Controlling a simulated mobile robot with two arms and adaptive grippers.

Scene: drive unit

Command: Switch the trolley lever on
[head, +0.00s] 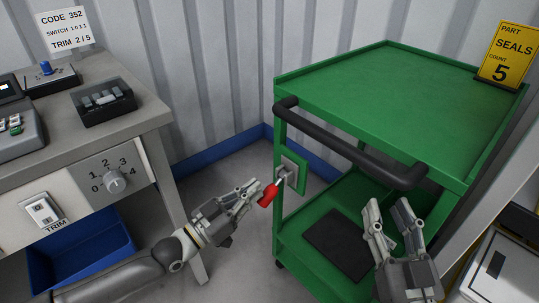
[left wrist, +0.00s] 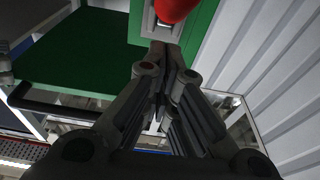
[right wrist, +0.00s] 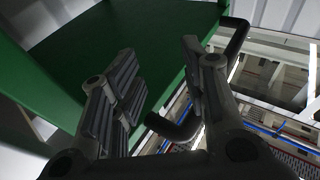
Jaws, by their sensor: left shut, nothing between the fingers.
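The green trolley (head: 400,75) stands at the right with a black handle bar (head: 345,150) along its near left side. A lever with a red tip (head: 268,195) sticks out from a grey plate (head: 292,172) on the trolley's left post. The red tip also shows at the top of the left wrist view (left wrist: 176,9). My left gripper (head: 255,188) is shut and empty, with its fingertips right beside the red tip; I cannot tell whether they touch. My right gripper (head: 388,208) is open and empty in front of the trolley's lower shelf.
A grey bench (head: 100,60) at the left carries a black switch box (head: 103,101), with a dial (head: 115,181) and a TRIM switch (head: 43,212) on its front. A blue bin (head: 80,250) is below. A yellow sign (head: 503,54) stands on the trolley.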

